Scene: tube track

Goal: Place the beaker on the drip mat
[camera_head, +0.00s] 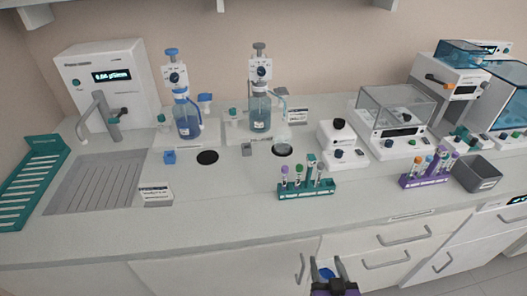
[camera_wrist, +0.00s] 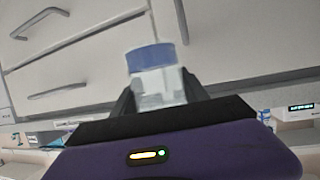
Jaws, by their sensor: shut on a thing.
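My gripper (camera_head: 327,266) is low in front of the counter's lower cupboards, at the bottom of the head view. It is shut on a small clear vessel with a blue part, which looks like the beaker (camera_wrist: 158,88). In the wrist view the beaker stands between the two dark fingers, its blue part at the far end. A round black pad (camera_head: 207,158), which may be the drip mat, lies bare before the left bottle dispenser (camera_head: 187,115). A similar dark pad (camera_head: 282,151) lies before the right dispenser (camera_head: 260,108), with a clear glass vessel (camera_head: 281,141) at it.
A grey ribbed panel (camera_head: 95,184) lies below the tap at left. A teal tube rack (camera_head: 306,191) stands near the front edge, a purple rack (camera_head: 425,180) farther right. Cupboard fronts and handles are close to my gripper. The front left counter is clear.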

